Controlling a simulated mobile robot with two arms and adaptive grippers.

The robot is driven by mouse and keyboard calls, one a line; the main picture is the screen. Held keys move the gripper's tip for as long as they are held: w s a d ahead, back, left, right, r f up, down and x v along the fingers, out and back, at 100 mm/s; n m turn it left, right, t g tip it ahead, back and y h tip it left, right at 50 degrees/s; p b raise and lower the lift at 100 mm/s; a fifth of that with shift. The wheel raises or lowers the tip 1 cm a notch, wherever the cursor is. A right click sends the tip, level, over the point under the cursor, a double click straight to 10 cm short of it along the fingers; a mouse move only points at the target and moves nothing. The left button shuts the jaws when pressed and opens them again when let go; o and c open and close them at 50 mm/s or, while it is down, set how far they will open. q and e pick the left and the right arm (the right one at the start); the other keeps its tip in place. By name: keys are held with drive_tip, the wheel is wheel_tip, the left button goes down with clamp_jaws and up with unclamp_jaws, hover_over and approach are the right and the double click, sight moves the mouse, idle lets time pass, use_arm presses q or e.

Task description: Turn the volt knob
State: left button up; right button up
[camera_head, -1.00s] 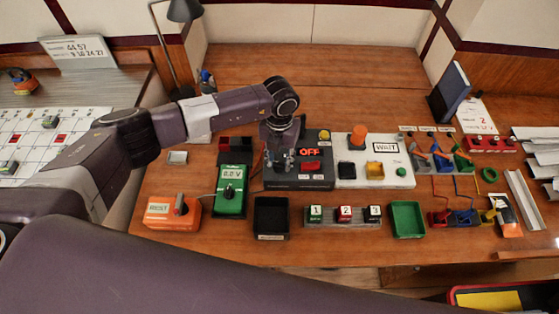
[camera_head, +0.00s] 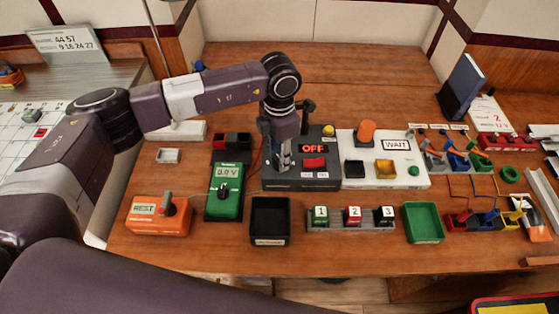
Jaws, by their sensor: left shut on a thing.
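My left gripper (camera_head: 283,160) points down onto the left part of a black panel (camera_head: 318,184). Its fingers are shut on a small part there, most likely the volt knob, which the fingers hide. The panel has a lit red OFF display (camera_head: 313,149), a red switch (camera_head: 315,163) and a yellow button (camera_head: 328,131). Left of it, apart from the gripper, lies a green meter (camera_head: 222,208) with a pale readout (camera_head: 228,171) and a dark dial (camera_head: 224,191). My right gripper is not in view.
A white panel (camera_head: 345,143) with a WAIT sign (camera_head: 396,145) adjoins on the right. In front stand an orange REST box (camera_head: 150,222), a black tray (camera_head: 270,238), numbered breakers (camera_head: 352,215) and a green tray (camera_head: 423,237).

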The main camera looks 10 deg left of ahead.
use_arm(q)
drive_tip(key=shift+w+m+b, duration=0.1)
drive_tip(key=shift+m+b, duration=0.2)
drive_tip(key=shift+m, duration=0.1)
drive_tip(key=shift+r, duration=0.1)
drive_tip(key=o, duration=1.2)
drive_tip(key=shift+c, duration=0.2)
wheel_tip(320, 180, up, 12)
